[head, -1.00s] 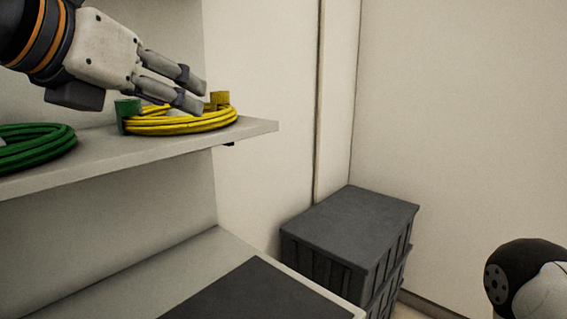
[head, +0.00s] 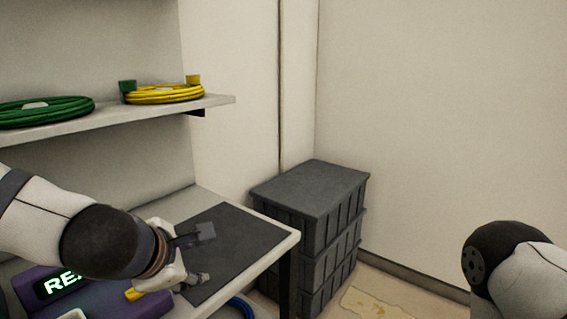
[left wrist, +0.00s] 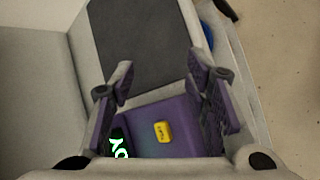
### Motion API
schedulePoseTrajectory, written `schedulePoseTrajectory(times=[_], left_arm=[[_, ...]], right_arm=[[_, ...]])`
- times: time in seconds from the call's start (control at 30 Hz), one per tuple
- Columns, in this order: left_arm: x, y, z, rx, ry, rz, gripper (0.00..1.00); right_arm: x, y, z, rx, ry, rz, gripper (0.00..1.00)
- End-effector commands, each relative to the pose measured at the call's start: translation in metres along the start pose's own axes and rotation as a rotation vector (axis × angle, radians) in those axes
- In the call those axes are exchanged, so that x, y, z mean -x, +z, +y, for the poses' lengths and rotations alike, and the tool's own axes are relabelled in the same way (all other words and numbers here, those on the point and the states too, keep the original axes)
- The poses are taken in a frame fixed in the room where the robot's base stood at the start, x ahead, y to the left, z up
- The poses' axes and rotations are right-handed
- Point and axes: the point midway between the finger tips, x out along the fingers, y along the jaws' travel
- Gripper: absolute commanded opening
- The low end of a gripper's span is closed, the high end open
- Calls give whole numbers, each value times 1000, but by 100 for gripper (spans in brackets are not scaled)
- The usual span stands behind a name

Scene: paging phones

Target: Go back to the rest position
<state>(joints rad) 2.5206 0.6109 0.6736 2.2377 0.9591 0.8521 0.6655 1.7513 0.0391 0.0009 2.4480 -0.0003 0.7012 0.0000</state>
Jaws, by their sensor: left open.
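My left gripper (head: 203,254) is open and empty, low over the workbench in the head view. In the left wrist view its two fingers (left wrist: 163,85) stand apart with nothing between their tips. Below it on the bench is a purple device (left wrist: 155,115) with a lit green-white display and a yellow label; the device also shows in the head view (head: 98,296), partly hidden by my arm. My right arm shows at the lower right of the head view, but its gripper is out of view.
A shelf (head: 215,101) above holds a green cable coil (head: 60,112) and a yellow cable coil (head: 165,94). A dark mat (head: 245,240) lies bare on the bench. Stacked grey crates (head: 315,190) stand by the wall. A blue coil (head: 240,305) lies below the bench edge.

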Motion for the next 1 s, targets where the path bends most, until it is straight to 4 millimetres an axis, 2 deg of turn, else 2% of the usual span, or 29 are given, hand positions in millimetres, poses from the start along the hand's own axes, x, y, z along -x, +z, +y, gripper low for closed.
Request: schedulePoseTrajectory(times=[0.03, 0.07, 0.1, 0.17, 0.2, 0.27, 0.3, 0.4, 0.43, 0.5, 0.6, 0.7, 1.0], left_arm=[[-22, -20, -43, -177, -67, 36, 43], [-33, -32, -67, -291, -106, 47, 43], [-44, -50, -102, -441, -167, 55, 43], [-54, -77, -154, -668, -265, 44, 43], [-55, -96, -189, -816, -339, 23, 43], [-50, -126, -241, -1033, -453, -32, 43], [-42, -145, -273, -1171, -530, -83, 43], [-12, -187, -338, -1458, -703, -240, 43], [-2, -198, -354, -1526, -746, -290, 43], [18, -217, -379, -1647, -825, -393, 43], [37, -232, -398, -1743, -887, -492, 43], [43, -236, -404, -1769, -902, -523, 43], [43, -236, -404, -1769, -902, -523, 43]], right_arm=[[1, 1, 0, -1, 0, -1, 40], [1, 1, 0, -1, 1, -1, 40], [1, 1, 0, -1, 1, -2, 40], [1, 1, 0, -1, 1, -2, 40], [1, 1, 0, -1, 1, -2, 40], [1, 1, 0, -1, 1, -1, 40], [1, 1, 0, -1, 1, -1, 40], [1, 1, 0, -1, 1, -1, 40], [1, 1, 0, -1, 1, -1, 40], [1, 1, 0, -1, 1, -1, 40], [1, 1, 0, -1, 1, 0, 40], [1, 1, 0, -1, 1, 0, 40], [1, 1, 0, -1, 1, 0, 40]])
